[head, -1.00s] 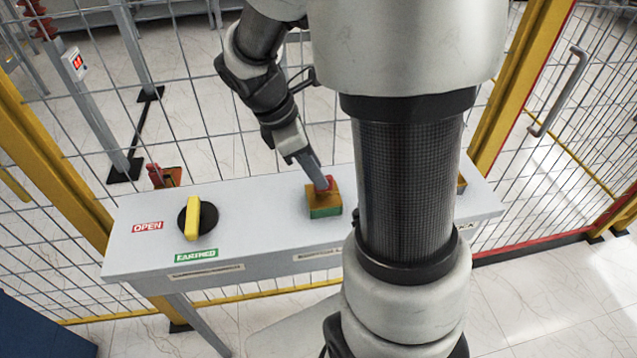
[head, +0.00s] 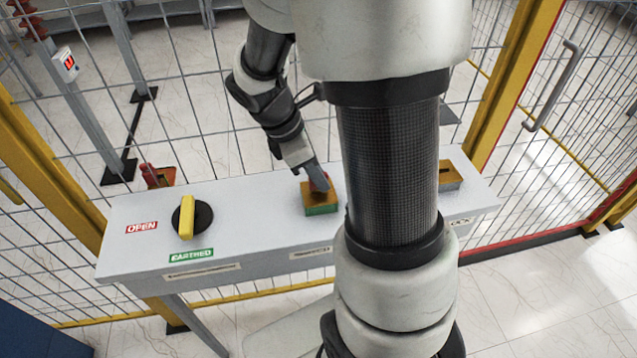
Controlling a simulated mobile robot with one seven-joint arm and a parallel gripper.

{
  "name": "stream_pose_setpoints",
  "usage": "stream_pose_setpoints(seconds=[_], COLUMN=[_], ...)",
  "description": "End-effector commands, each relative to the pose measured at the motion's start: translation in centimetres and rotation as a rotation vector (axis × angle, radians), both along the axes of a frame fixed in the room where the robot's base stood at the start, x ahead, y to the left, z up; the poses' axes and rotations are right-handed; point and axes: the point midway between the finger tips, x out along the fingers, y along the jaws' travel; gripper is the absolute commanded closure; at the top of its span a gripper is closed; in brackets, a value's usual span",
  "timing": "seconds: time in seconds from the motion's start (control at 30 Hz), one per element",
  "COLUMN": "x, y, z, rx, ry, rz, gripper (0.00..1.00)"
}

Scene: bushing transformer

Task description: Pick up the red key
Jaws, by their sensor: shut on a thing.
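The red key (head: 320,182) shows as a small red piece at my fingertips, just above a block with a brown top and green base (head: 320,208) on the grey panel. My gripper (head: 317,178) points down at this block and is shut on the red key. The fingers hide part of the key. I cannot tell whether the key is still seated in the block or clear of it.
The grey panel (head: 250,222) carries a yellow-handled black knob (head: 190,218) between OPEN and EARTHED labels. A second brown-topped block (head: 449,174) with a slot is at the right. A wire fence (head: 225,110) with yellow posts stands behind. My arm covers the panel's middle right.

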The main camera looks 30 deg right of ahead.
Motion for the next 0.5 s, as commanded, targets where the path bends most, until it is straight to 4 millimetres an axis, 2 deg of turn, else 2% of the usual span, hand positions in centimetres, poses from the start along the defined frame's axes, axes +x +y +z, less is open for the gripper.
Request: stream_pose_setpoints(seconds=[0.17, 0.5], x=[0.1, 0.1], y=[0.0, 0.0], z=[1.1, 7.7], rx=[0.0, -0.001], ry=[-0.003, -0.004], rz=[0.0, 0.001], gripper=[1.0, 1.0])
